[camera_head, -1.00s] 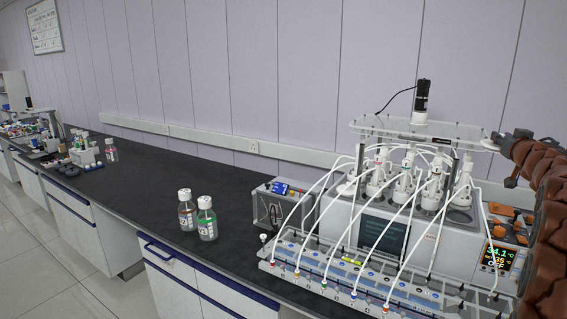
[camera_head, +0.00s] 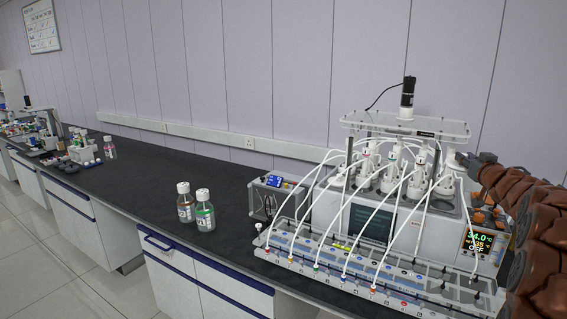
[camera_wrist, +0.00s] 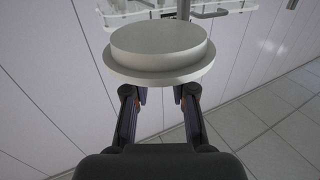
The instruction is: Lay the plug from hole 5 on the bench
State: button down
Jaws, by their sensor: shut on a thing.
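In the wrist view, my gripper (camera_wrist: 159,94) is shut on a round, pale grey stepped plug (camera_wrist: 158,45). The plug is in front of the fingers and hides the fingertips' contact. In the head view, my gripper is at the right, beside the right end of the reactor unit (camera_head: 408,228) and just below its clear top plate (camera_head: 450,131). Several white-capped reactor bottles (camera_head: 395,165) stand in the unit with white tubes. Hole numbers are not legible. The dark bench top (camera_head: 140,180) runs left from the unit.
A long clear tube rack (camera_head: 330,270) lies along the bench front. A small box with a blue display (camera_head: 268,194) stands left of the unit. The bench middle is mostly clear.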

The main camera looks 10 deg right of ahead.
jog(key=w+a+f+n+g+y, duration=0.15)
jog(key=a+f+n+y, duration=0.75)
jog(key=a+f, duration=1.35)
jog(key=s+a+f+n+g+y, duration=0.1)
jog(key=s+a+f+g+y, duration=0.1)
jog(key=a, duration=0.5)
jog(key=s+a+f+n+g+y, duration=0.1)
jog(key=s+a+f+n+y, duration=0.1)
jog(key=a, duration=0.6)
jog(key=s+a+f+n+g+y, duration=0.1)
jog(key=s+a+f+g+y, duration=0.1)
jog(key=s+a+f+y, duration=0.2)
jog(key=s+a+y+b, duration=0.1)
jog(key=s+a, duration=0.2)
jog(key=a, duration=0.1)
jog(key=shift+a+g+y, duration=0.25)
jog(key=shift+g+y, duration=0.05)
jog(key=shift+g, duration=0.05)
